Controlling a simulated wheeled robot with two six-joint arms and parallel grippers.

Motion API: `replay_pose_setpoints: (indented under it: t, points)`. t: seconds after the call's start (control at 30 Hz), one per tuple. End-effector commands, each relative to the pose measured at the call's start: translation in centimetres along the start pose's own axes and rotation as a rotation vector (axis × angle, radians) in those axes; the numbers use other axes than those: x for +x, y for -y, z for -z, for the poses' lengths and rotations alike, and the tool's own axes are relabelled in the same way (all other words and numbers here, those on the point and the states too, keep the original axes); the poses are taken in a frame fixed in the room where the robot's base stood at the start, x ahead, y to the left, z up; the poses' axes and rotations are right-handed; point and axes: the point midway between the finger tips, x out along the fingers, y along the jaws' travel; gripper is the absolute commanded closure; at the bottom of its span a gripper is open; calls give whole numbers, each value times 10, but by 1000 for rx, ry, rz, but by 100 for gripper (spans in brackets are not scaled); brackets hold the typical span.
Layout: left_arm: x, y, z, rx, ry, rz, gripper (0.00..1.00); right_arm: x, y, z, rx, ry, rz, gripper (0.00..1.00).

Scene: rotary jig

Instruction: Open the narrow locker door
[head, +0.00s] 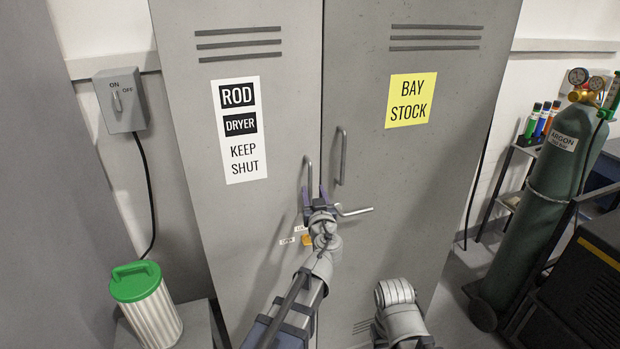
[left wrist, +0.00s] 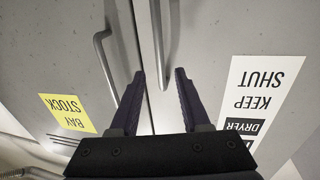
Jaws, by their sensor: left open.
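The narrow locker door (head: 195,120) is the left grey one, labelled ROD DRYER KEEP SHUT; it stands closed. Its upright bar handle (head: 308,174) is near its right edge. My left gripper (head: 315,192) is open at the lower end of this handle. In the left wrist view, upside down, the fingers (left wrist: 160,76) point at the doors, and the handle (left wrist: 159,45) shows between and beyond their tips. I cannot tell if they touch it. A bent metal lever (head: 355,211) sticks out right of the gripper; its mounting is hidden. My right gripper is out of view.
The wider BAY STOCK door (head: 440,160) is closed, with its own bar handle (head: 342,157) close by on the right. A switch box (head: 120,100) and a green-lidded bin (head: 147,300) are at left. An argon cylinder (head: 545,200) stands at right.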

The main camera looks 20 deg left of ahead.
Motion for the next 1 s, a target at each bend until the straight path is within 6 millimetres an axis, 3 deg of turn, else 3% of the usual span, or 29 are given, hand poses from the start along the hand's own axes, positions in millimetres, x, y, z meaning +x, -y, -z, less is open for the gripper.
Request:
replay_pose_setpoints:
  t: [0.5, 0.83, 1.0]
  points:
    - [69, -1, 0, 0, 1, 2, 53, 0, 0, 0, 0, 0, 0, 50]
    - [74, 1, 0, 0, 1, 1, 53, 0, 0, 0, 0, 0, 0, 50]
    - [74, 0, 0, 0, 1, 2, 73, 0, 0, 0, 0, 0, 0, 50]
